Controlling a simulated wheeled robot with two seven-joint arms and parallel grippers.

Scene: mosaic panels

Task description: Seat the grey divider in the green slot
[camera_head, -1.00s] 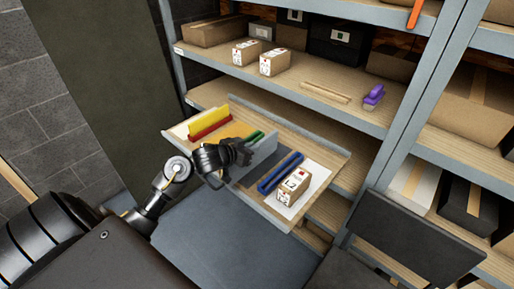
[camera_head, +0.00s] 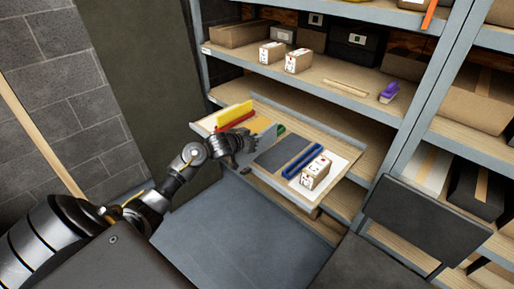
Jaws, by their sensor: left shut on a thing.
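The grey divider (camera_head: 263,141) is an upright thin plate in the pulled-out tray (camera_head: 312,128). My left gripper (camera_head: 245,143) is shut on its near end. The green slot (camera_head: 281,129) shows only as a small green piece just beyond the divider's far end. The divider and gripper hide the rest of it. The divider is at or right beside the slot's line; I cannot tell whether its lower edge is inside. My right gripper is not in view.
A yellow divider (camera_head: 234,113) stands in a red slot (camera_head: 236,122) to the left. To the right lie a dark grey panel (camera_head: 284,155), an empty blue slot (camera_head: 303,160) and a small labelled box (camera_head: 315,173). Shelves with boxes rise behind.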

